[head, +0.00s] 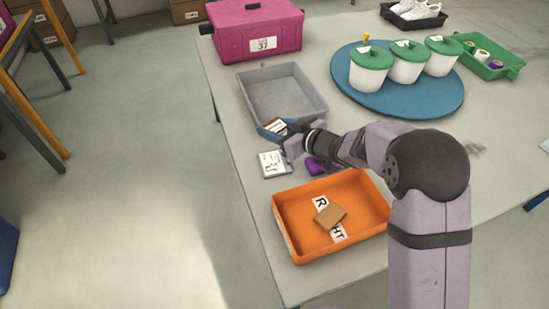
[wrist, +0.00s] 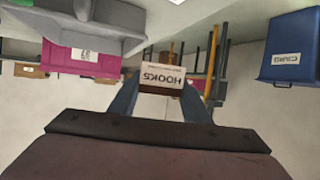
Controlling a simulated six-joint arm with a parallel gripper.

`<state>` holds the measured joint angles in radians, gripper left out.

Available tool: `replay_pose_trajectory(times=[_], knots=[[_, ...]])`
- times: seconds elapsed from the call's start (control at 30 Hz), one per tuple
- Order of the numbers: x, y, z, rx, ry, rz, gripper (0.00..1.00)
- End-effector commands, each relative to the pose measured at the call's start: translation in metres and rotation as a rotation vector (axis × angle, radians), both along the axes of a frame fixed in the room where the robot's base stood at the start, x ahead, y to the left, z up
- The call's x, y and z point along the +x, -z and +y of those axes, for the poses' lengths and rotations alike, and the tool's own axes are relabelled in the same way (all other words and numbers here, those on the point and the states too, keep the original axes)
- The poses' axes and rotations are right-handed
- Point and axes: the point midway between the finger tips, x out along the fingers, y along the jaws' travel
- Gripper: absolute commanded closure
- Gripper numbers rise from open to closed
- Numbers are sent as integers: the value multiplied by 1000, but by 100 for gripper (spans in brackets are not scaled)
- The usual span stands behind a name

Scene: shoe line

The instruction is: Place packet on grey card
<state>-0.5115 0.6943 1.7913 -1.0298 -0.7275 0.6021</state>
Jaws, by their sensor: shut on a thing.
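My gripper (head: 277,131) is shut on a small brown packet (head: 275,125) with a white label. In the wrist view the packet (wrist: 161,79) sits between my two blue fingers, and its label reads HOOKS upside down. The grey card (head: 274,165) lies flat on the table, with a white printed area on it. My gripper and the packet are above the card in the picture, by the near edge of the grey tray. I cannot tell the packet's exact height above the table.
The empty grey tray (head: 254,81) lies behind my gripper. A purple object (head: 315,165) lies right of the card, partly behind my arm. An orange tray (head: 283,241), nearer, holds a brown block (head: 331,215) and a RIGHT label. White pots with green lids stand on a blue round mat (head: 436,111).

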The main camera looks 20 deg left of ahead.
Motion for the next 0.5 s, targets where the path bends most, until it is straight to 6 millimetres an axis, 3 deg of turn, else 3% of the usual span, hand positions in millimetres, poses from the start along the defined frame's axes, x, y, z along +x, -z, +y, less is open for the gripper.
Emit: replay_pose_trajectory(times=[0.5], knots=[[0, 59, 0, 0, -1, 0, 81]])
